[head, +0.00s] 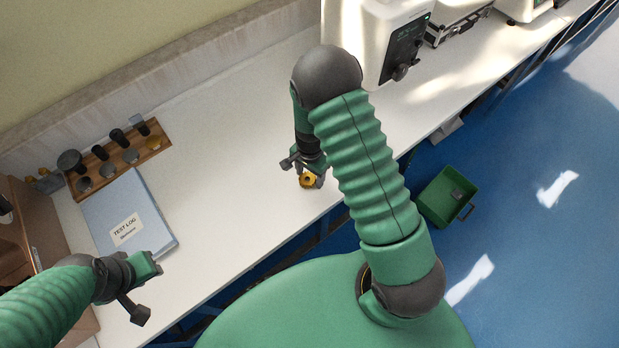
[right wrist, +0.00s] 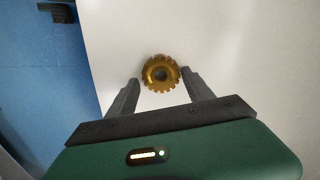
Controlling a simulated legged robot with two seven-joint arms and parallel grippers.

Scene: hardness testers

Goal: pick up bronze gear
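The bronze gear (right wrist: 161,73) is a small toothed gold-brown ring with a dark centre hole. It lies on the white bench, and in the head view the gear (head: 307,181) shows just below my right gripper (head: 305,170). In the right wrist view my right gripper (right wrist: 158,80) is open, with the gear at its fingertips, nearly between them. I cannot tell whether either finger touches it. My left gripper (head: 148,285) is over the front left part of the bench, with its fingers apart and nothing between them.
A blue test log binder (head: 150,212) and a wooden rack (head: 112,183) with several dark-handled pieces are on the left of the white bench (head: 225,125). A white tester (head: 372,30) stands at the back. A green bin (head: 432,200) is on the blue floor.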

